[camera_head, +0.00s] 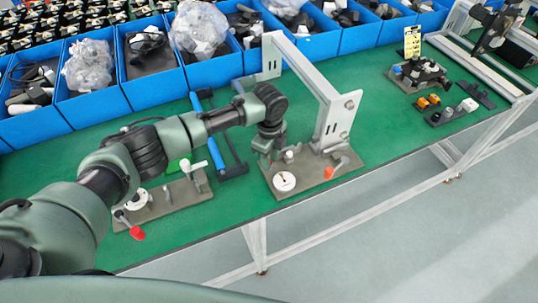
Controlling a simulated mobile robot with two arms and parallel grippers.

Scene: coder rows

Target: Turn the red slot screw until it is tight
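My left arm reaches across the bench from the left. Its gripper (270,158) points down over the back left of a grey plate (310,184). The fingers are small and partly hidden, so I cannot tell whether they are open or shut. A white round disc (284,182) with a dark reddish mark sits at the plate's front left, just in front of the gripper. A small orange-red piece (328,172) stands at the front right of the plate. I cannot make out clearly which of these is the red slot screw. My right gripper is not in view.
A silver metal frame (335,110) rises behind the plate, close right of my gripper. Another grey plate (178,198) with a red-ended lever (136,232) lies to the left. Blue bins (150,85) line the back.

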